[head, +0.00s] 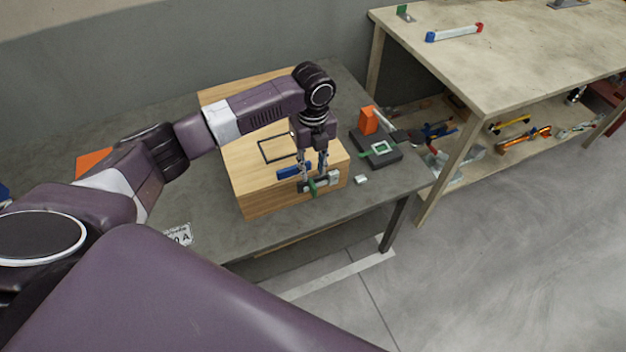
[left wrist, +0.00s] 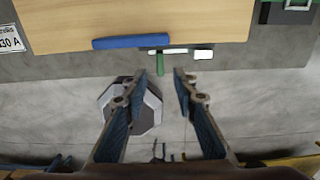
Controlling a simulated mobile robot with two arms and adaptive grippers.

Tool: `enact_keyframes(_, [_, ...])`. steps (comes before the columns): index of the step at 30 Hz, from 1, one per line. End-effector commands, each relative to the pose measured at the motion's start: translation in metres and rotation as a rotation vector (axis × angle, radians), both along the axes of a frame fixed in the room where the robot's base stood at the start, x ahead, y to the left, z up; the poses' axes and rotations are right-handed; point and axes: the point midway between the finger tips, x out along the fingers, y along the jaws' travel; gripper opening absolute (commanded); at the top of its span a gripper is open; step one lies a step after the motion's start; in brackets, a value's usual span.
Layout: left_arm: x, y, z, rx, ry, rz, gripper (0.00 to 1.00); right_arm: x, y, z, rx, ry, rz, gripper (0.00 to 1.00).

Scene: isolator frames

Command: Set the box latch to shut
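The wooden box (head: 258,201) stands on the grey table, and its front top edge shows in the left wrist view (left wrist: 60,22). On its front are a blue bar (head: 290,172) and the latch, with a green lever (head: 320,184) and a pale plate (head: 334,177). In the left wrist view the green lever (left wrist: 160,64) points down from a pale rod, beside the white block (left wrist: 203,54). My left gripper (left wrist: 160,76) is open, its fingertips on either side of the lever's line; I cannot tell whether they touch it. My right gripper is not in view.
A dark fixture (head: 380,153) with a green-framed part and an orange block (head: 368,121) stand right of the box. A small white piece (head: 361,180) lies near the table's front edge. A wooden workbench (head: 500,70) stands at the right. Floor in front is clear.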

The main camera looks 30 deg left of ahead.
Motion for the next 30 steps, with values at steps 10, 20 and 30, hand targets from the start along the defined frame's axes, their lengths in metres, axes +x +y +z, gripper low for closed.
enact_keyframes(10, [-0.001,0.0,-0.051,0.001,0.001,0.002,0.26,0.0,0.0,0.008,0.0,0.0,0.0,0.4])
enact_keyframes(20, [0.0,0.0,-0.059,0.0,-0.001,0.0,0.26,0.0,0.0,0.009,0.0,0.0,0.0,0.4])
enact_keyframes(30, [0.0,0.0,-0.059,0.0,-0.001,0.001,0.0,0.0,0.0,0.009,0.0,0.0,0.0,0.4])
